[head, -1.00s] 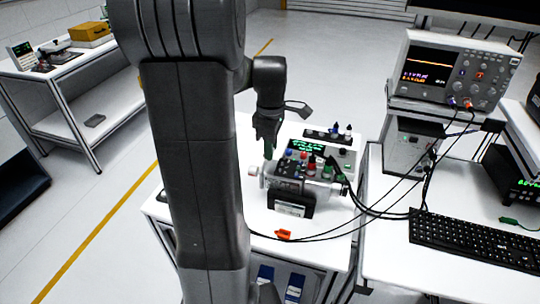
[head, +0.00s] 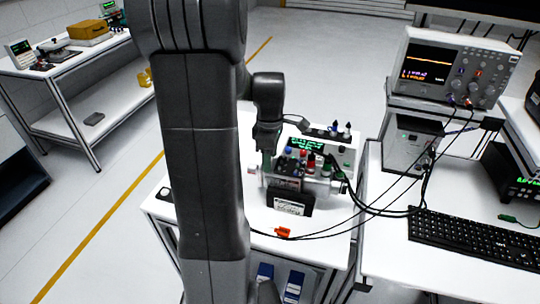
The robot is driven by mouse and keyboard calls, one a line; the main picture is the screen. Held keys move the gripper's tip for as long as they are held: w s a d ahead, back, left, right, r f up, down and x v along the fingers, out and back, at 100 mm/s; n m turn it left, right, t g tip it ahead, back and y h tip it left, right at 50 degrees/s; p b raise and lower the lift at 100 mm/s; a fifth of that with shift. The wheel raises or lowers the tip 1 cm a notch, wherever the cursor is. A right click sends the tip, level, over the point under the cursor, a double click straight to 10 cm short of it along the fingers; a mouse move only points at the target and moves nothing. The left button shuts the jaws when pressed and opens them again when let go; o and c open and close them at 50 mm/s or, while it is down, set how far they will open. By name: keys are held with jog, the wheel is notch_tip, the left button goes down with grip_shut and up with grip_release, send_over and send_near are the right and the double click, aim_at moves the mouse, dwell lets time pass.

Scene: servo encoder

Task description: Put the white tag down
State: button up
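My gripper (head: 267,153) points down at the left rear of the servo unit (head: 318,186) on the white bench. Its fingertips are small and dark, partly merged with the unit behind, so I cannot see whether they are open or hold anything. No separate white tag shows clearly. A small pale piece (head: 251,170) sticks out at the unit's left end, just below and left of the gripper; I cannot tell what it is. A black block with a white label (head: 290,207) stands at the unit's front.
A control box with a green display (head: 303,144) stands behind the unit, with several coloured knobs and plugs nearby. Black cables (head: 385,212) run right toward the oscilloscope (head: 450,68). An orange piece (head: 283,232) lies near the bench's front. The bench's front left is mostly clear.

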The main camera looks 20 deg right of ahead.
notch_tip(320, 180, up, 12)
jog(key=shift+r, duration=0.2)
dwell(0.4)
